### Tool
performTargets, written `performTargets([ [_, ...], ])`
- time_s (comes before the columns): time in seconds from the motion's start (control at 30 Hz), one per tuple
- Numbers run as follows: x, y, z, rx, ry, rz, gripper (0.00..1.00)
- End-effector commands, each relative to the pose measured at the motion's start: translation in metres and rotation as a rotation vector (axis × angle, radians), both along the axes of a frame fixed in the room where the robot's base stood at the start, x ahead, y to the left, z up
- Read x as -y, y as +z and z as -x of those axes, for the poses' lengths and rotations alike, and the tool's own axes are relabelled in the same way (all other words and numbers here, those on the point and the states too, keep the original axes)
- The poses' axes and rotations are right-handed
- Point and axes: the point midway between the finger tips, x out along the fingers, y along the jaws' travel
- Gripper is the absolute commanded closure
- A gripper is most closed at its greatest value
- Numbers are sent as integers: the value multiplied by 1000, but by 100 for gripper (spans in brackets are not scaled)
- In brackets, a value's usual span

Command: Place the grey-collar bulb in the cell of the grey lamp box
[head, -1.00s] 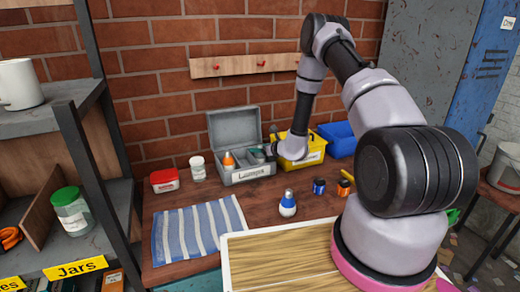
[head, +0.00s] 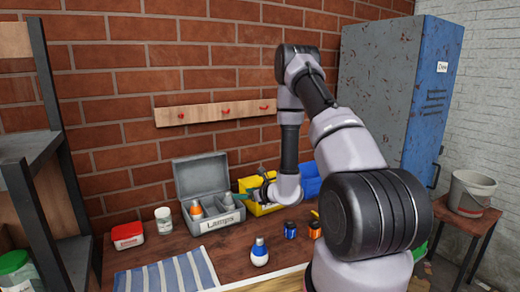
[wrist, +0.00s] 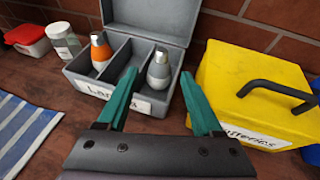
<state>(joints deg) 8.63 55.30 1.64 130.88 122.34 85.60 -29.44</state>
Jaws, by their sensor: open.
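The grey lamp box (head: 215,226), lid open, stands at the back of the bench, and it also shows in the wrist view (wrist: 183,18). The grey-collar bulb (wrist: 158,71) stands in its right-hand cell, nearly upright. An orange-collar bulb (wrist: 100,50) stands in the left cell; the middle cell looks empty. My gripper (wrist: 158,76) is open with teal fingers. In the wrist view its fingertips appear on either side of the grey-collar bulb, apart from it. In the head view my gripper (head: 246,190) is at the box's right end.
A yellow bin (wrist: 225,80) with a black handle is close on the right. A blue-collar bulb (head: 260,252) stands on the bench in front. A white jar (head: 163,219), a red tub (head: 127,236) and a striped cloth (head: 168,276) are to the left.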

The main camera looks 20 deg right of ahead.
Motion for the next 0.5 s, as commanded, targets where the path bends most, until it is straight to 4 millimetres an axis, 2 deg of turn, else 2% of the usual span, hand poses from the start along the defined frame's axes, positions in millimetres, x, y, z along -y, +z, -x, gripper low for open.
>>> performTargets([
  [0.07, -7, 17, -3, 23, 38, 0, 33],
  [0.13, -21, 43, -4, 55, 109, 4, 33],
  [0.27, -56, 115, 7, 146, 318, 38, 33],
  [0.3, -68, 138, 15, 175, 392, 58, 33],
  [0.4, -92, 188, 41, 242, 572, 124, 33],
  [0.5, -108, 229, 74, 302, 742, 218, 33],
])
